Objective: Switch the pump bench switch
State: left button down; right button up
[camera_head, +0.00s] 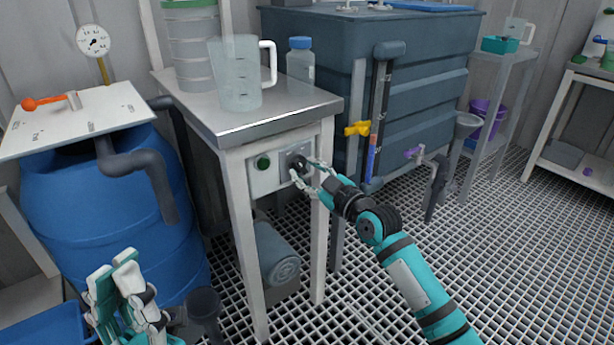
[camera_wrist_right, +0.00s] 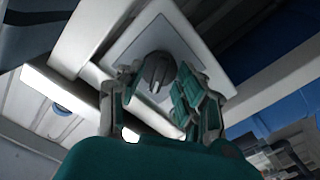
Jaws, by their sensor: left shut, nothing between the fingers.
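The pump bench switch is a dark round knob (camera_head: 298,161) on a grey plate on the bench's front panel. In the right wrist view the knob (camera_wrist_right: 157,72) has a raised grip bar and sits on its square plate (camera_wrist_right: 190,40). My right gripper (camera_head: 306,172) is at the panel. In the wrist view its fingers (camera_wrist_right: 155,88) are apart, one on each side of the knob; I cannot tell whether they touch it. My left gripper (camera_head: 113,275) is low at the left, away from the bench, with its fingers together and empty.
A green button (camera_head: 263,162) sits left of the knob. A clear jug (camera_head: 238,85) and a blue-capped bottle (camera_head: 300,62) stand on the bench top (camera_head: 285,105). A blue barrel (camera_head: 110,190) is at left, a dark tank (camera_head: 430,70) behind. Open grating floor (camera_head: 500,240) lies at right.

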jog(key=shift+w+a, duration=0.2)
jog(key=shift+w, duration=0.05)
grip_shut()
